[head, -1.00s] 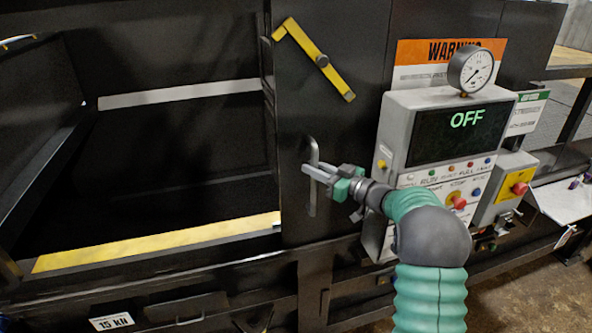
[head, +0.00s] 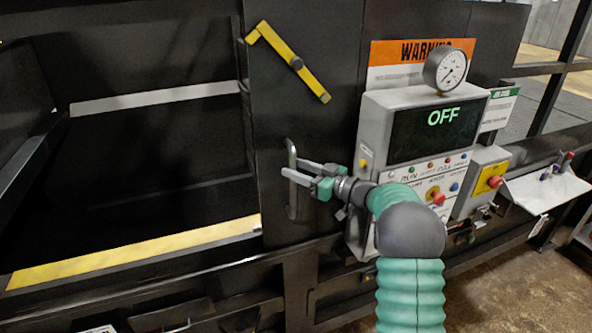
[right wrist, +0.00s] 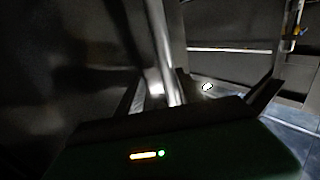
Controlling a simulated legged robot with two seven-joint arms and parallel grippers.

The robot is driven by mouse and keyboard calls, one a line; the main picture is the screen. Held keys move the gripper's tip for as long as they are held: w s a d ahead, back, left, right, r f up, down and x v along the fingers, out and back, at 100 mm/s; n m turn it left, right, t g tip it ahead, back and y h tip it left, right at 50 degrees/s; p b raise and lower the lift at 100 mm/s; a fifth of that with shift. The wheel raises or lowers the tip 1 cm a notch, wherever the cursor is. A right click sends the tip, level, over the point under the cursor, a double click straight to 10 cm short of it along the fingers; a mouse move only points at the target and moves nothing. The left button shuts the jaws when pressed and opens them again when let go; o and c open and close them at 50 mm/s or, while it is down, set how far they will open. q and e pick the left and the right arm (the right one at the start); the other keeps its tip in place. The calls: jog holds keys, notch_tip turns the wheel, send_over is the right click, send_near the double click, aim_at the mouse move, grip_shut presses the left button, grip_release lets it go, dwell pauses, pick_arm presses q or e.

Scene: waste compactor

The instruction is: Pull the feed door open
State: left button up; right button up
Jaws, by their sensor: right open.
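The feed door (head: 262,120) is a dark panel beside the black chamber opening in the head view. Its upright metal handle (head: 291,205) stands at the door's lower middle. My right gripper (head: 295,168) is open at the handle, its two grey fingers spread near the bar's upper half. In the right wrist view the handle (right wrist: 164,50) is a pale bar running down between the two open fingers. Whether either finger touches it, I cannot tell. A yellow latch lever (head: 290,62) sits slanted at the door's upper part. My left gripper is not in view.
A control box (head: 378,100) with an OFF display, a gauge (head: 445,69) and buttons stands right of the door, close to my right arm. A yellow-edged sill (head: 140,250) borders the dark chamber at left. A white shelf (head: 550,190) is at far right.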

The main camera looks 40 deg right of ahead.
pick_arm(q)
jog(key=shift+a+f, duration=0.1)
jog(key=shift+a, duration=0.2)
pick_arm(e)
jog(key=shift+a, duration=0.3)
pick_arm(q)
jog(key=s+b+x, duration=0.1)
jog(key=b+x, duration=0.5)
jog(key=b, duration=0.1)
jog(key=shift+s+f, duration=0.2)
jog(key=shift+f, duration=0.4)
pick_arm(e)
jog(key=v, duration=1.6)
jog(key=shift+s, duration=0.4)
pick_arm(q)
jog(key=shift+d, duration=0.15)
pick_arm(e)
jog(key=shift+d, duration=0.15)
